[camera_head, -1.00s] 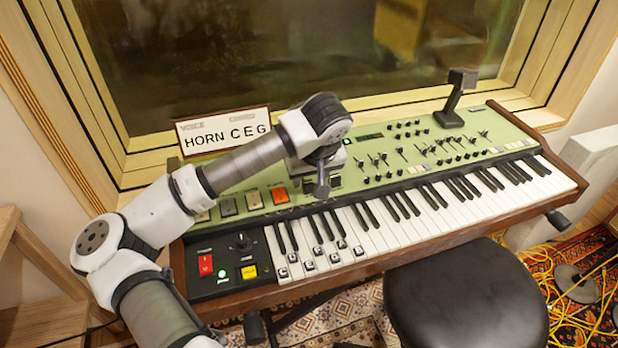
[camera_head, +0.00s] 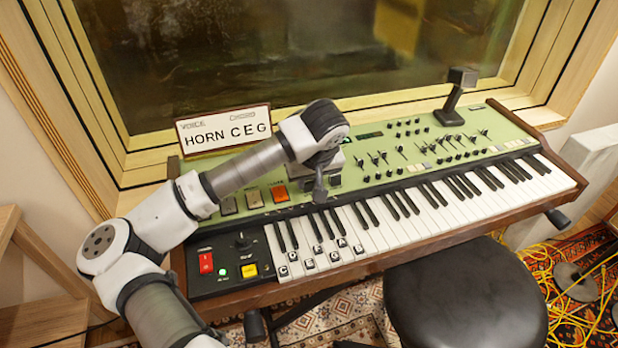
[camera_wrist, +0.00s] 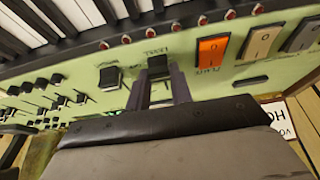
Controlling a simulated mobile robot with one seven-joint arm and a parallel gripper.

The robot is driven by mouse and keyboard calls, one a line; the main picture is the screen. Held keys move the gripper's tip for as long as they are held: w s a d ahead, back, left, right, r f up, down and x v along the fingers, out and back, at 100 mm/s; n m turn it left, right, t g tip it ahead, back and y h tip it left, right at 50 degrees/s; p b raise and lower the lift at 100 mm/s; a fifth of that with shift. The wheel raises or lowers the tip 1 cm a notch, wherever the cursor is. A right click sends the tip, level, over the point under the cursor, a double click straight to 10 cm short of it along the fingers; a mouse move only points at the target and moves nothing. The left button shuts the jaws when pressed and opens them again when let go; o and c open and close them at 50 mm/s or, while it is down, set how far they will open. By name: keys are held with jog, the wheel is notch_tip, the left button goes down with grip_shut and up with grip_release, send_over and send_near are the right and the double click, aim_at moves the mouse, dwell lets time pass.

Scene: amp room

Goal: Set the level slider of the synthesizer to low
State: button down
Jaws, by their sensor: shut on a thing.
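The synthesizer (camera_head: 375,185) is a green-panelled keyboard in a dark wood case under the window. In the wrist view, the level slider (camera_wrist: 158,66) has a dark cap beside small lettering that looks like LEVEL. My gripper (camera_wrist: 160,80) is shut on this cap, with one finger on each side. In the head view, my gripper (camera_head: 320,188) is low over the panel just behind the white keys, and it hides the level slider. The slot's far part is hidden by my gripper in the wrist view.
Another dark-capped slider (camera_wrist: 110,77) stands close beside the gripper. An orange rocker switch (camera_head: 279,193) and pale switches are on the other side. A HORN CEG sign (camera_head: 223,131) stands behind. A black stool (camera_head: 465,295) is in front.

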jog(key=shift+w+a+f+b, duration=0.15)
jog(key=shift+w+a+b, duration=0.05)
jog(key=shift+w+b, duration=0.45)
jog(key=shift+w+a+b, duration=0.2)
jog(key=shift+w+b, duration=0.3)
jog(key=shift+r, duration=0.2)
jog(key=c, duration=1.2)
grip_release()
jog(key=shift+c, duration=0.2)
jog(key=shift+r, duration=0.1)
jog(key=v, duration=1.3)
jog(key=shift+s+r, duration=0.2)
jog(key=shift+r, duration=0.1)
